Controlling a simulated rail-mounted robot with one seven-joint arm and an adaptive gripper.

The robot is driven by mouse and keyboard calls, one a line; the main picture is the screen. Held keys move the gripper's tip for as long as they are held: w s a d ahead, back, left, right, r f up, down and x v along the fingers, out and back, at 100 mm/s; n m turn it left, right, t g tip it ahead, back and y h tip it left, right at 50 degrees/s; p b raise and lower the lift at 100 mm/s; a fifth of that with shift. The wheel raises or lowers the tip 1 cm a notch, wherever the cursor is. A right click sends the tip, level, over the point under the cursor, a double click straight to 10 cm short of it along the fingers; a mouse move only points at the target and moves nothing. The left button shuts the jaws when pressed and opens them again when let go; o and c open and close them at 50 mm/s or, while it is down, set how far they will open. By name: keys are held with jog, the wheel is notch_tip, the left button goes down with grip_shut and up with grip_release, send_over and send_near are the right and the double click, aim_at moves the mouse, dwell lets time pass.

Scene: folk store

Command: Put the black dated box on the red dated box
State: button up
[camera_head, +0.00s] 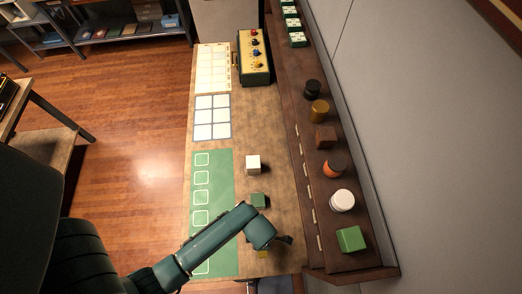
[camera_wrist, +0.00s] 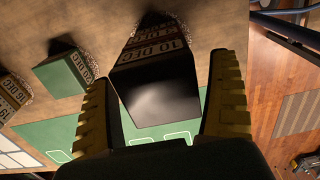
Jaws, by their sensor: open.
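The black dated box (camera_wrist: 155,82) shows in the wrist view, with a tan label reading 10 DEC on its far side. My gripper (camera_wrist: 163,72) is open, with one yellow-padded finger on each side of this box. I cannot tell whether the fingers touch it. In the head view my gripper (camera_head: 275,243) is low over the near right of the table, and my arm hides most of what is under it. I cannot make out a box that is clearly the red dated one; a red-brown cube (camera_head: 326,136) sits on the side shelf.
A green mat (camera_head: 227,165) with white squares lies alongside. The raised shelf (camera_head: 308,205) on the right holds several cylinders and a green cube (camera_head: 351,239).

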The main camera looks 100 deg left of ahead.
jog(key=shift+r, duration=0.1)
notch_tip(320, 180, up, 12)
jog(key=shift+p, duration=0.35)
dwell(0.4)
